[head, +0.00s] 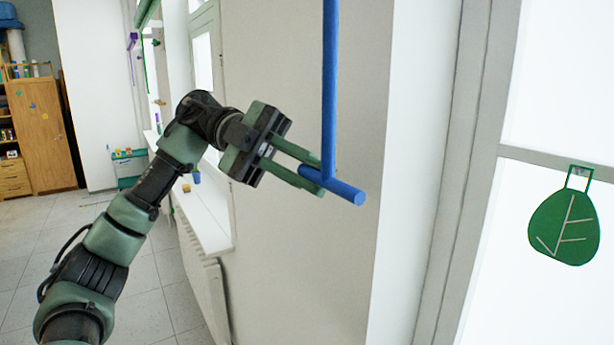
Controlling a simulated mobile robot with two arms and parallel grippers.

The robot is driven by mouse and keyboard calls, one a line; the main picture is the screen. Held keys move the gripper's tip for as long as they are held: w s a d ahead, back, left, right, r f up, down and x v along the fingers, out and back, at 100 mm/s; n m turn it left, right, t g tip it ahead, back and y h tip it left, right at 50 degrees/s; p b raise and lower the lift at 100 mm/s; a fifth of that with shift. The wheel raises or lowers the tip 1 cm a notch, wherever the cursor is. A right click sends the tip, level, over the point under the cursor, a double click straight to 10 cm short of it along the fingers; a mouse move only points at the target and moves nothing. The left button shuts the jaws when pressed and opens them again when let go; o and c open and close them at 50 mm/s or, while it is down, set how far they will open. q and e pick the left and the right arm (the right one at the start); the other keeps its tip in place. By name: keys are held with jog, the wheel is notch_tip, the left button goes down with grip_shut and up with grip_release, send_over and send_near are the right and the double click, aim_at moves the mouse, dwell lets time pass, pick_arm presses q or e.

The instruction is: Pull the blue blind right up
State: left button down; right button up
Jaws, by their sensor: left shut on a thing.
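A blue pull rod (330,80) hangs down from above the top edge of the head view and ends in a short blue crossbar (345,190). My left gripper (312,178) comes in from the left and is shut on the crossbar at its left part, beside the foot of the rod. The crossbar's right end sticks out free. The blue blind itself is not visible in this view. My right gripper is not in view.
A white sill (205,215) with small cups runs behind my left arm. A wooden cabinet (42,130) stands far left. The tiled floor at left is mostly clear.

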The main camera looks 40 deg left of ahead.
pick_arm(q)
jog(key=shift+a+r, duration=0.1)
jog(key=shift+r, duration=0.3)
jog(key=c, duration=1.6)
grip_release()
jog(key=shift+o, duration=1)
jog(key=shift+f, duration=0.1)
jog(key=b+v, duration=0.1)
jog(key=v, duration=0.6)
jog(key=shift+a, duration=0.4)
